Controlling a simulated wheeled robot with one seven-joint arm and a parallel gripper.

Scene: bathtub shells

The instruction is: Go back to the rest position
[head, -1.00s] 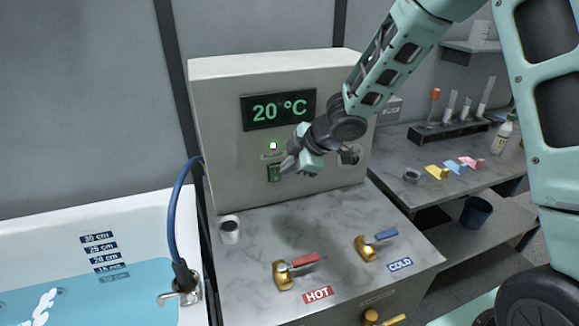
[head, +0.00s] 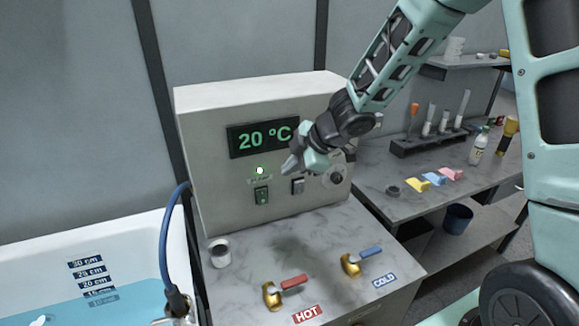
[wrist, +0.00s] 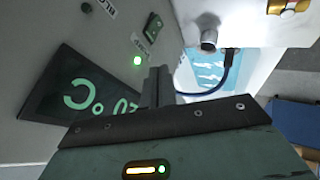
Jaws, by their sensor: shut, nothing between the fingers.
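My gripper (head: 292,166) is shut and empty. It hangs just in front of the grey control box (head: 205,130), below and to the right of its display (head: 262,137), which reads 20 °C in green. In the wrist view the closed fingers (wrist: 158,85) point toward the box front, with the display (wrist: 85,90) at the left. A green switch (head: 262,194) sits below a lit green lamp (head: 260,170); the lamp also shows in the wrist view (wrist: 137,61). A second dark switch (head: 298,186) and a round dial (head: 335,175) are to the right, the dial partly behind my gripper.
A bathtub (head: 100,245) with water stands at the left. A side table (head: 380,180) holds a tube rack (head: 430,140) and coloured sponges. Free space lies above the counter.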

